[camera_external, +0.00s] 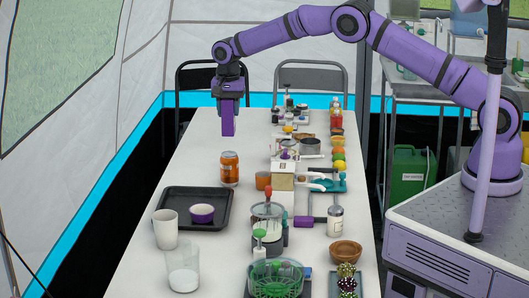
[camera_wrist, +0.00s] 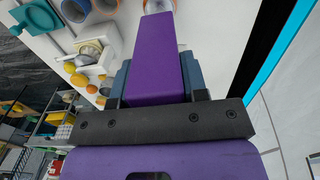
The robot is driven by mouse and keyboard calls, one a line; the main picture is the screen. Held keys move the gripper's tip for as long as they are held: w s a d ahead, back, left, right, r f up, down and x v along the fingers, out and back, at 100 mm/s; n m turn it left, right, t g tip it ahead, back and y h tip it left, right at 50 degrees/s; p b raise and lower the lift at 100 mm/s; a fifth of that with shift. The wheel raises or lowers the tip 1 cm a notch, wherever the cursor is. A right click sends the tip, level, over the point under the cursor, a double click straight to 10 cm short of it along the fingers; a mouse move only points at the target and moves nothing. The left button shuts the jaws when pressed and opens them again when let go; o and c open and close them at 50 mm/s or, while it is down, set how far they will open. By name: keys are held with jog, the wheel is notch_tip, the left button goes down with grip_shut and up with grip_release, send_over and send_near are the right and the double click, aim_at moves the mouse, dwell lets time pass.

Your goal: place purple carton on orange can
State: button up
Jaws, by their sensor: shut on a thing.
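My gripper (camera_external: 228,98) is shut on the purple carton (camera_external: 228,124) and holds it upright, with its lower end pointing down at the white table. In the wrist view the purple carton (camera_wrist: 154,62) sits between the dark fingers (camera_wrist: 154,80). The orange can (camera_external: 229,168) stands upright on the table, nearer the camera than the carton and lower in the external view. The carton and the can are apart. In the wrist view, a sliver of a can-like thing shows past the carton's far end, mostly hidden.
White cups (camera_external: 165,228) are in front. The table's left far part is clear.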

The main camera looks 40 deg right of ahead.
aim_at(229, 128)
jog(key=shift+f, duration=3)
jog(key=shift+f, duration=0.1)
jog(key=o, duration=1)
jog(key=shift+o, duration=0.2)
notch_tip(229, 128, up, 12)
